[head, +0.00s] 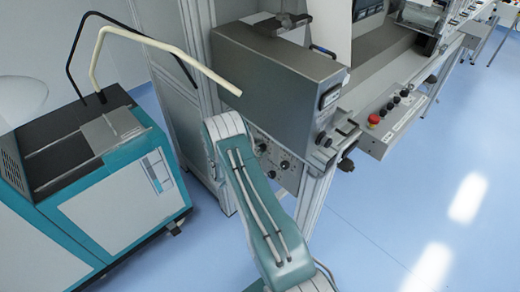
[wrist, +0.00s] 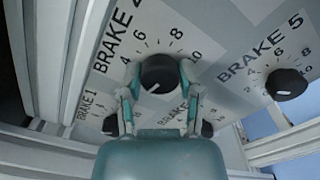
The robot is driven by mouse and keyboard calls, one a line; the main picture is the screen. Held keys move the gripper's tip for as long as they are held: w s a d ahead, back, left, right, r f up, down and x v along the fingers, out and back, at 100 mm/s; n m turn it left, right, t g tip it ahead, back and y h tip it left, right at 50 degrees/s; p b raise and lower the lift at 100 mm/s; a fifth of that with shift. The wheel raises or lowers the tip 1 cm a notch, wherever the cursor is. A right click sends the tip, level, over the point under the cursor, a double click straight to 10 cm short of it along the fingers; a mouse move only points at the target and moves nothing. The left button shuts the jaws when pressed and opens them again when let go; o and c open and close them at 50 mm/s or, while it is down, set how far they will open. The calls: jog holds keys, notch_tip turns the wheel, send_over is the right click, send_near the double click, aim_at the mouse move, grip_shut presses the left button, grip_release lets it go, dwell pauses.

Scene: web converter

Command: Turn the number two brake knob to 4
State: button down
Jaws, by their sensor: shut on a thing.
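In the wrist view my gripper (wrist: 160,85) has its two fingers closed in on either side of a round black knob (wrist: 160,72). The knob's white pointer mark slants to the lower left; scale numbers, including 6, 8 and 10, fan around its top. The large "BRAKE" label (wrist: 118,38) lies to its upper left, with its number hard to read. A second, smaller "BRAKE" label (wrist: 165,115) shows between the fingers, partly hidden. In the head view my arm reaches the knob panel (head: 285,166); the gripper is hidden there.
The brake 5 knob (wrist: 287,83) is to the right. The brake 1 knob (wrist: 110,123) and another black knob (wrist: 207,128) sit close beside the fingers. A pale metal frame post (wrist: 52,60) stands left of the panel. A teal cabinet (head: 125,205) stands left of my arm.

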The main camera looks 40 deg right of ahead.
jog(key=m, duration=0.5)
jog(key=shift+f+m, duration=0.1)
jog(key=shift+m, duration=0.2)
jog(key=m, duration=0.4)
jog(key=shift+s+f, duration=0.15)
jog(key=shift+m, duration=0.4)
jog(key=shift+s+f, duration=0.1)
jog(key=shift+f, duration=0.05)
jog(key=shift+c, duration=1.8)
grip_release()
jog(key=shift+o, duration=0.5)
jog(key=shift+a, duration=0.35)
jog(key=a, duration=1.1)
jog(key=shift+s+a, duration=0.15)
jog(key=shift+s, duration=0.15)
